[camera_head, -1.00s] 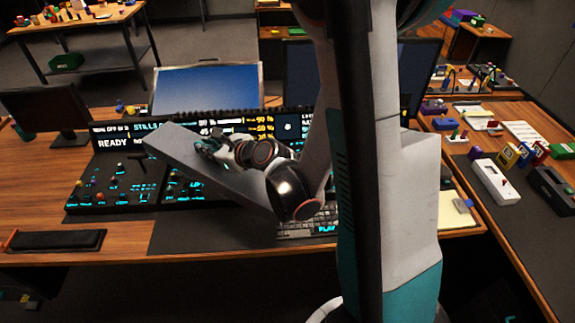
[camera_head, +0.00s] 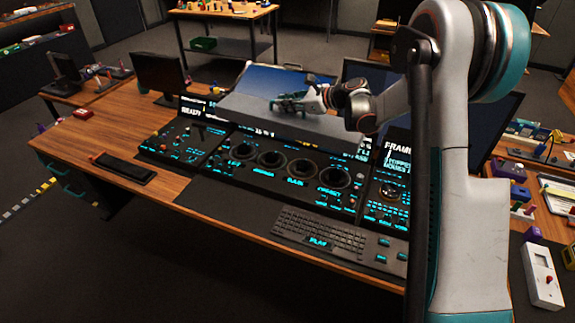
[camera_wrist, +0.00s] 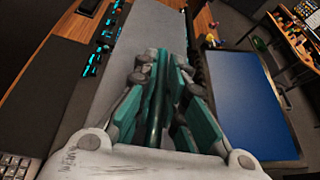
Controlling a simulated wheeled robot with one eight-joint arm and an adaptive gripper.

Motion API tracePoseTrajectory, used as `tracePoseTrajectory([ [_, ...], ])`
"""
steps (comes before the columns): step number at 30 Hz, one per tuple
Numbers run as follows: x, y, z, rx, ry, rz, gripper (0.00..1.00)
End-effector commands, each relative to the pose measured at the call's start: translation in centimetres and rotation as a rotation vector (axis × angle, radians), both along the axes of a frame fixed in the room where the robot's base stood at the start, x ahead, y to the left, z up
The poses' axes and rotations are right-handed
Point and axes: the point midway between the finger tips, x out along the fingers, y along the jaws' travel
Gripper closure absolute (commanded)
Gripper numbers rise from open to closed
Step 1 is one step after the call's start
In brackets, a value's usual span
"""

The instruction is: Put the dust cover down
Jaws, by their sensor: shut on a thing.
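The dust cover (camera_head: 250,112) is a long grey slab, held at the back of the console in front of the blue screen. My gripper (camera_head: 283,103) is shut on the cover near its far edge, reaching in from the right. In the wrist view the cover (camera_wrist: 108,88) runs under and left of my gripper (camera_wrist: 160,65); the fingers hide the grip point. The trackball panel (camera_head: 285,185) lies nearer, uncovered, with several round dark rings. The cover hides part of the display strip. I cannot tell whether it touches the console.
A blue monitor (camera_head: 292,80) stands close behind the cover. A keyboard (camera_head: 318,233) lies in front of the panel. A black pad (camera_head: 123,169) lies on the desk at left. Clear dark mat (camera_head: 212,200) shows at front left.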

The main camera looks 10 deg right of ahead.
Motion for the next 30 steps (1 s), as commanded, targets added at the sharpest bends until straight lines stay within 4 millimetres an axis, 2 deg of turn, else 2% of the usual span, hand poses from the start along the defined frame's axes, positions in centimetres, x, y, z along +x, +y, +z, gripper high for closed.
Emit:
tracePoseTrajectory([
  [3, 1.0, -0.1, 0.8, 0.002, 0.001, 0.034, 1.0],
  [7, 1.2, -0.2, -0.2, 0.0, 0.0, 0.046, 1.0],
  [21, 1.2, -0.1, -11.5, 0.001, 0.001, 0.045, 1.0],
  [25, 1.2, -0.1, -13.7, 0.001, 0.001, 0.045, 1.0],
  [30, 1.1, -0.1, -14.7, 0.001, 0.001, 0.045, 1.0],
])
